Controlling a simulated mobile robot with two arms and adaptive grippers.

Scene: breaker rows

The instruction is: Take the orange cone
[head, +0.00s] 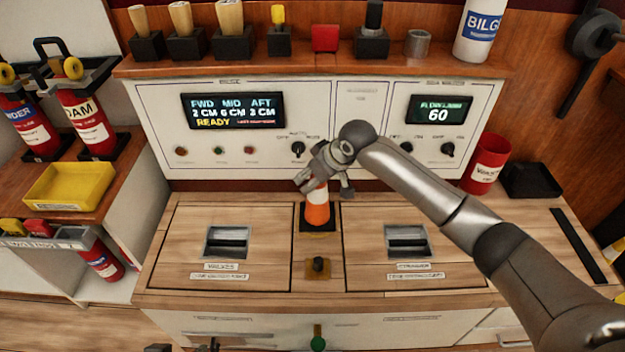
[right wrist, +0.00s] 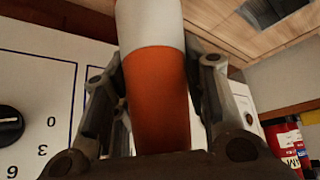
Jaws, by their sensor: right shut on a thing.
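The orange cone (head: 318,211), with a white band, stands upright on a dark square base at the back of the wooden worktop, between two hatches. My right gripper (head: 322,187) reaches it from above and is shut on its upper part. The gripper hides the cone's top in the head view. In the right wrist view the cone (right wrist: 158,95) fills the middle, with one finger on each side of it. My left gripper does not show.
The white control panel (head: 345,110) rises close behind the cone. A dark knob (head: 318,265) stands in front of it. A red cup (head: 486,163) and a black tray (head: 530,180) are at right, a yellow tray (head: 70,185) and fire extinguishers (head: 88,122) at left.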

